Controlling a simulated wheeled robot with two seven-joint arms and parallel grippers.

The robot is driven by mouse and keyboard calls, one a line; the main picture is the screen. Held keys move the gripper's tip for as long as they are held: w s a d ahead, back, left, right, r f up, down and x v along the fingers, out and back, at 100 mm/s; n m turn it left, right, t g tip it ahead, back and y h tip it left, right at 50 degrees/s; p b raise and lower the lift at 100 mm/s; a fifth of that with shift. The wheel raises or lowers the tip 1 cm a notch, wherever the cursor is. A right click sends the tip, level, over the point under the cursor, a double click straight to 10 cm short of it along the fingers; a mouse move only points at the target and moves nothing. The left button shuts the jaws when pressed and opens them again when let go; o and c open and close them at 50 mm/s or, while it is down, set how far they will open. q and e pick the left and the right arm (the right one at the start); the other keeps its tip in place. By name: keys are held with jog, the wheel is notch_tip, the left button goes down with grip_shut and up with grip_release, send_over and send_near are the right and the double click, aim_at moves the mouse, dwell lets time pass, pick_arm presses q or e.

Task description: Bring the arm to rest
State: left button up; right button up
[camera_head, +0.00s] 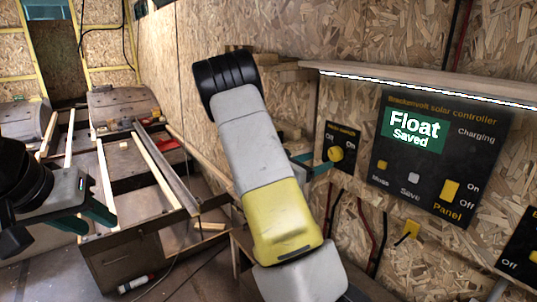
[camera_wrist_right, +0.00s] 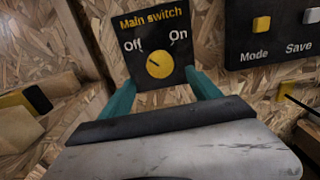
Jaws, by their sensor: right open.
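My right arm (camera_head: 262,150) reaches across the middle of the head view to the wall. My right gripper (camera_wrist_right: 158,88) is open and empty, its two teal fingers on either side below the main switch panel (camera_wrist_right: 180,62). The yellow main switch knob (camera_wrist_right: 159,65) lies beyond the fingertips, and no contact shows. Its mark seems to slant toward Off. In the head view the right fingers (camera_head: 311,165) are partly hidden by the arm, close to the knob (camera_head: 335,154). My left gripper (camera_head: 92,214) is at the left; its jaw gap is unclear.
The solar controller (camera_head: 440,155) on the chipboard wall reads "Float Saved" and "Charging". A lit shelf edge (camera_head: 420,86) juts out above it.

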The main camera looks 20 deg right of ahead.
jog(key=s+a+m+g+y, duration=0.35)
jog(key=s+m+y, duration=0.2)
jog(key=s, duration=0.25)
jog(key=s+a+m+g+y, duration=0.2)
jog(key=s+a+m+y, duration=0.2)
jog(key=s+m, duration=0.35)
jog(key=s+a+r+m+t+y, duration=0.2)
jog(key=s+a+r+y, duration=0.1)
jog(key=a, duration=0.4)
jog(key=s+a+r+m+t+y, duration=0.2)
jog(key=s+a+r+m+y, duration=0.1)
jog(key=a, duration=0.4)
jog(key=s+a+r+m+t+y, duration=0.2)
jog(key=s+a+r+y, duration=0.2)
jog(key=a, duration=0.3)
jog(key=shift+a+r+m+t, duration=0.35)
jog(key=shift+r+m, duration=0.05)
jog(key=shift+r, duration=0.05)
